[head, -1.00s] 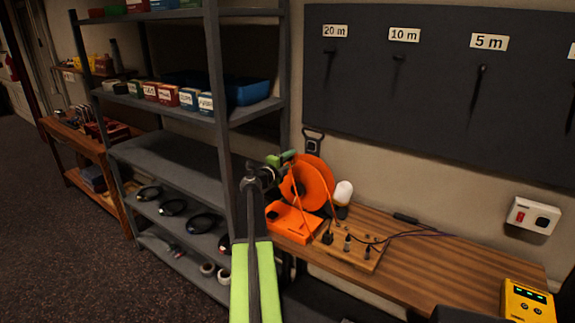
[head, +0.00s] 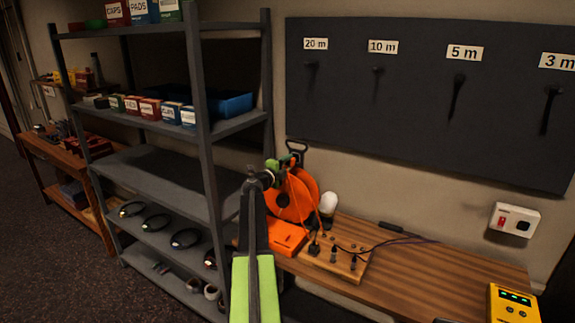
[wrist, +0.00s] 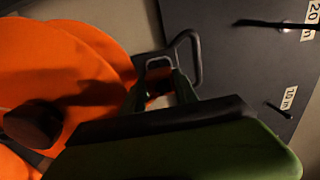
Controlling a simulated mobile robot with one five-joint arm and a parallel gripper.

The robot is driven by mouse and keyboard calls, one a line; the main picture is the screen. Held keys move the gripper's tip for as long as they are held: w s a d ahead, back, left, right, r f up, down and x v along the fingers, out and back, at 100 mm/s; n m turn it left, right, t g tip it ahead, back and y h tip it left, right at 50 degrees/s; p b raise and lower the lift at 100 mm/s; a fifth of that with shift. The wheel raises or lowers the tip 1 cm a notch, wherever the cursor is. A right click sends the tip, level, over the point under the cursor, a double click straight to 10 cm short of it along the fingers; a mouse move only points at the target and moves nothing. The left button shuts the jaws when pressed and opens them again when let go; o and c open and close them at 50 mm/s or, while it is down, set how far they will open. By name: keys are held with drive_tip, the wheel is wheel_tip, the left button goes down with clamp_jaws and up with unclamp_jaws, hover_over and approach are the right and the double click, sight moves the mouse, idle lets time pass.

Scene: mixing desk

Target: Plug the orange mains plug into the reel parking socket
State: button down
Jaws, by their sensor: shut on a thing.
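The orange cable reel (head: 296,200) stands at the back left end of the wooden desk, with an orange box (head: 287,236) in front. It fills the left of the wrist view (wrist: 55,65), with its dark hub knob visible. My gripper (head: 280,164) is at the upper left of the reel in the head view, its green jaws shut. An orange lead runs down near the jaws, so they appear shut on the orange mains plug, which is largely hidden by the fingers. In the wrist view my gripper (wrist: 160,78) overlaps the reel's grey handle loop. I cannot make out the parking socket.
A wooden block (head: 352,267) with several dark connectors and thin cables sits right of the orange box. A white rounded thing (head: 328,202) is behind it. A grey shelf rack (head: 200,150) stands close left. A yellow meter (head: 513,303) is at right. The desk's middle right is clear.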

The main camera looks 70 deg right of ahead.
drive_tip(key=shift+x, duration=0.8)
drive_tip(key=shift+s+d, duration=0.1)
drive_tip(key=shift+d, duration=0.45)
idle(1.2)
drive_tip(key=c, duration=0.9)
unclamp_jaws()
drive_tip(key=shift+o, duration=0.2)
drive_tip(key=v, duration=1.7)
drive_tip(key=shift+a, duration=0.2)
